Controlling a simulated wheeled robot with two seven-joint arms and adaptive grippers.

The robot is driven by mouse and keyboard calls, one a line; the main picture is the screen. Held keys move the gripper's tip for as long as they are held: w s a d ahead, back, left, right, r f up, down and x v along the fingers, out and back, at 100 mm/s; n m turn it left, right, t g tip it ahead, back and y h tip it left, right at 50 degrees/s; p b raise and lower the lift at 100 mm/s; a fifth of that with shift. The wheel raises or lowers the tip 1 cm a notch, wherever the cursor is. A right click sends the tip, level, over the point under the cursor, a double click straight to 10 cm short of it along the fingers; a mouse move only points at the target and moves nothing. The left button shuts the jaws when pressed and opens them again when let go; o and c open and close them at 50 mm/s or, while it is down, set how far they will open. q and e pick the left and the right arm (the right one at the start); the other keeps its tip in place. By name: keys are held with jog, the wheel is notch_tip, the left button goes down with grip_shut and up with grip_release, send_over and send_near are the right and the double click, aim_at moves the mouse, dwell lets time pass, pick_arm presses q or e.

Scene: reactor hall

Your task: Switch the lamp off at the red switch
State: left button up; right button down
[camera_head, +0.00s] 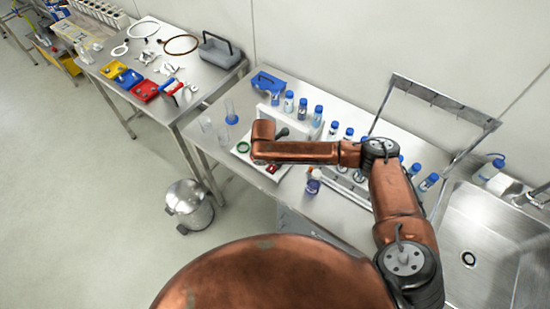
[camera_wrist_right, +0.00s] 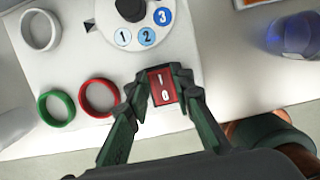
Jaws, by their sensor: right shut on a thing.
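The red switch (camera_wrist_right: 163,86) is a small rocker in a dark frame, marked I at its far end and 0 at its near end. It sits on a white panel (camera_wrist_right: 60,82). My right gripper (camera_wrist_right: 163,82) has its two dark green fingers on both sides of the switch, closed on it. In the head view the red switch (camera_head: 273,169) shows just below my copper right arm, which comes in from the right. The right fingers are hidden there. My left gripper is not in view. I cannot make out a lit lamp.
A numbered dial (camera_wrist_right: 133,20) stands beyond the switch. A green ring (camera_wrist_right: 57,108), a red ring (camera_wrist_right: 99,97) and a white ring (camera_wrist_right: 41,30) are to its left. Blue-capped bottles (camera_head: 318,114) stand behind my arm. A sink (camera_head: 480,250) lies right, a bin (camera_head: 188,205) below the table.

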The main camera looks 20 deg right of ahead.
jog(key=shift+s+a+r+t+h+p, duration=0.1)
jog(key=shift+a+t+h+p, duration=0.05)
jog(key=shift+t+h+p, duration=0.3)
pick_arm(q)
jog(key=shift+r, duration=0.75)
pick_arm(e)
jog(key=c, duration=1.7)
grip_release()
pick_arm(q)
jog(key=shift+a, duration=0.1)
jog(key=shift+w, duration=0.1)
pick_arm(e)
jog(key=v, duration=1.2)
